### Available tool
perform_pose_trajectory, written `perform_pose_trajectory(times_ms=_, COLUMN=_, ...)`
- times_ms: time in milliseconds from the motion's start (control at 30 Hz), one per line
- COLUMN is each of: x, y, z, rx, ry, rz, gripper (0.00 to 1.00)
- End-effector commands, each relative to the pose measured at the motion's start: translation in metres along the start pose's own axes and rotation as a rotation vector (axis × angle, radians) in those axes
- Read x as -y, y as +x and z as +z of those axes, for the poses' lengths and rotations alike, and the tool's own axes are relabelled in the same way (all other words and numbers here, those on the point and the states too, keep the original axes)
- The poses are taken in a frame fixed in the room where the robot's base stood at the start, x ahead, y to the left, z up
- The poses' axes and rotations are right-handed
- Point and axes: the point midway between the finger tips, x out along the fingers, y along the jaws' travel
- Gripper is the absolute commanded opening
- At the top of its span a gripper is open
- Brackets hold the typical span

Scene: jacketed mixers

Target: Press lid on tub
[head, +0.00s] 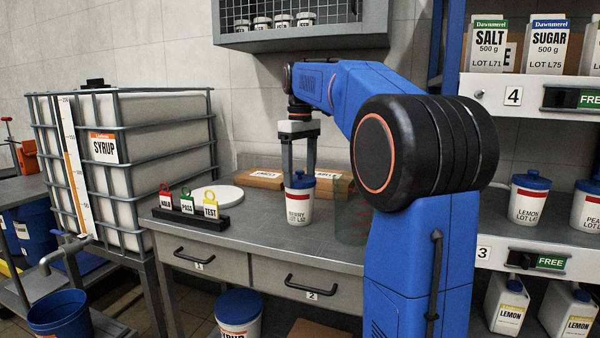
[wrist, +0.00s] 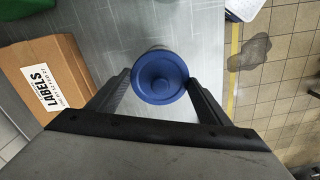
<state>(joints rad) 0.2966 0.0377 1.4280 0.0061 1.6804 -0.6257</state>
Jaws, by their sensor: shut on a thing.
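The white tub (head: 299,208) labelled BERRY stands upright on the steel bench in the head view. A blue lid (head: 300,181) is at its top, and it looks level. I cannot tell whether it is pressed fully down. My gripper (head: 299,172) points straight down over the tub, its two fingers on either side of the lid. In the wrist view my gripper (wrist: 163,88) is shut on the round blue lid (wrist: 160,78), which has a small raised centre. The lid hides most of the tub from above.
On the bench (head: 270,235) are a tag rack (head: 190,218), a white disc (head: 216,198), a cardboard LABELS box (wrist: 45,80) and a clear greenish vessel (head: 352,225) close right of the tub. Shelves with cartons (head: 487,47) and tubs stand at right.

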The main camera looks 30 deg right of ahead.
Motion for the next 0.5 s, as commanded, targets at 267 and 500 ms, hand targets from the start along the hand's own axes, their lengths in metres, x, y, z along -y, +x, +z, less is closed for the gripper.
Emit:
perform_pose_trajectory(times_ms=267, x=0.0, y=0.0002, z=0.0, rx=0.0, ry=0.0, rz=0.0, gripper=0.51)
perform_pose_trajectory(times_ms=500, x=0.0, y=0.0001, z=-0.0001, rx=0.0, ry=0.0, rz=0.0, gripper=0.94)
